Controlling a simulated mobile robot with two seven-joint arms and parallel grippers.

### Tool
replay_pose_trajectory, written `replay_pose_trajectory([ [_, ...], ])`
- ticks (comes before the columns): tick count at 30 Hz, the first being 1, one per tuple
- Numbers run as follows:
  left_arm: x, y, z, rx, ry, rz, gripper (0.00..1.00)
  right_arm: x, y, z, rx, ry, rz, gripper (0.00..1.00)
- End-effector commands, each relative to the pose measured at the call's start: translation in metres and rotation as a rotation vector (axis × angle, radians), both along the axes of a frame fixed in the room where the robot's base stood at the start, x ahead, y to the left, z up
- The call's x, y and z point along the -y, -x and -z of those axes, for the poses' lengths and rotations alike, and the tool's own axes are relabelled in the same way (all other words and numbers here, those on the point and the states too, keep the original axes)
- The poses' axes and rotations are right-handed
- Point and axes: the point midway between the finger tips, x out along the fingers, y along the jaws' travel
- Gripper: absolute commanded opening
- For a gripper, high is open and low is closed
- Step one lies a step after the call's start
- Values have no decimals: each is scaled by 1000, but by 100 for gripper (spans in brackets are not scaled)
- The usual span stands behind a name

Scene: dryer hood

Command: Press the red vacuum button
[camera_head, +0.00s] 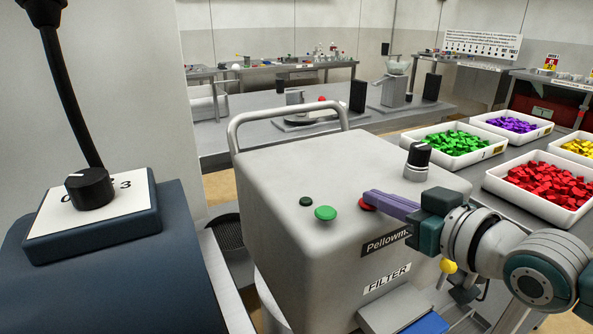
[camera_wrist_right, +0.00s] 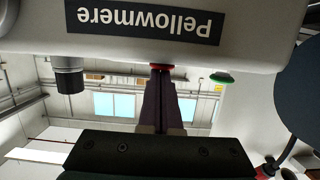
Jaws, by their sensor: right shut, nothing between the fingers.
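The grey machine box (camera_head: 290,170) labelled "Pellowmere" and "FILTER" stands in the middle of the head view. The red button (camera_head: 366,205) is on its top, right of the green button (camera_head: 325,213), and is partly hidden by my right gripper. My right gripper (camera_head: 370,198) is shut and empty, with its purple fingertips at the red button. In the right wrist view, the red button (camera_wrist_right: 160,67) sits right at the ends of the shut fingers (camera_wrist_right: 160,80). I cannot tell whether the button is pressed in. My left gripper is not in view.
A black knob (camera_head: 417,160) stands on the box to the right of the red button, close to my gripper. A small dark button (camera_head: 306,201) and a metal handle (camera_head: 285,112) are also on the box. Trays of red (camera_head: 548,185) and green pieces (camera_head: 455,143) stand at right.

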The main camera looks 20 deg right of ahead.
Motion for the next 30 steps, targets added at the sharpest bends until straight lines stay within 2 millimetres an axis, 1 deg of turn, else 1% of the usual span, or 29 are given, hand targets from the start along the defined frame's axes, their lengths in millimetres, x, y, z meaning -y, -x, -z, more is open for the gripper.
replay_pose_trajectory([
  [1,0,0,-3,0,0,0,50,0,4,7,-31,2,1,0],
  [4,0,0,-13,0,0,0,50,0,1,-5,-28,2,1,0],
  [8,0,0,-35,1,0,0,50,-1,-5,-33,-14,1,1,0],
  [10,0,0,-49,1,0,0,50,-1,-9,-50,-5,2,1,0],
  [11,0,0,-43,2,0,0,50,-1,-1,-43,-10,0,0,0],
  [12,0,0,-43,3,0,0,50,0,8,-42,-9,0,0,0],
  [21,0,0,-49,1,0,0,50,4,62,-57,-4,1,0,0],
  [24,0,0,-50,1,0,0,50,6,74,-60,-2,1,1,0],
  [30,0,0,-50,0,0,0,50,7,87,-64,1,2,1,0],
])
